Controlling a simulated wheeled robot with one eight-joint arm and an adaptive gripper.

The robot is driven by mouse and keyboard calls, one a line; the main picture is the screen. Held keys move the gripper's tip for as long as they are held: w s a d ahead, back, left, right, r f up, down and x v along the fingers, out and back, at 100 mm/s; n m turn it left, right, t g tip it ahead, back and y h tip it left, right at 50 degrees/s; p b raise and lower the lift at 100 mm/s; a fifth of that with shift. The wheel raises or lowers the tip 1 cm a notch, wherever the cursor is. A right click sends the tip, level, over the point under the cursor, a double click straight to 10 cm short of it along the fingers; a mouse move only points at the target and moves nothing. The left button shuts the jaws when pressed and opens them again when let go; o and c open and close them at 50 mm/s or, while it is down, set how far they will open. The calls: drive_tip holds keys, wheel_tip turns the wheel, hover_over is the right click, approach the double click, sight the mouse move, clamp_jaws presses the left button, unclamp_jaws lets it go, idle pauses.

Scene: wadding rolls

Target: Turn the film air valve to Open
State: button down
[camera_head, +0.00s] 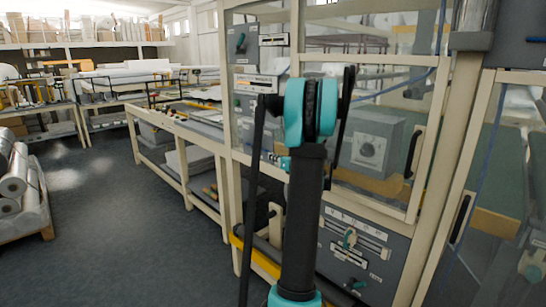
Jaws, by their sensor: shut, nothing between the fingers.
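No label is readable enough to pick out the film air valve. A small dark lever (240,42) sits on the upper left panel of the machine, beside a white label plate (273,40). My arm rises through the middle of the view and hides part of the machine front. I cannot make out my gripper's fingers.
The machine's cream frame (459,160) and clear guard panels fill the right. A long workbench (178,140) runs back to the left. Rolls (18,180) lie on a pallet at the far left. The floor between is clear.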

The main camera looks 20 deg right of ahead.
approach(256, 144)
wheel_tip(256, 144, down, 4)
drive_tip(key=w, duration=0.3)
drive_tip(key=w+r, duration=0.1)
drive_tip(key=w+a+r, duration=0.1)
drive_tip(key=w+r, duration=0.1)
drive_tip(key=shift+a, duration=0.1)
drive_tip(key=shift+r+g, duration=0.25)
drive_tip(key=shift+g, duration=0.15)
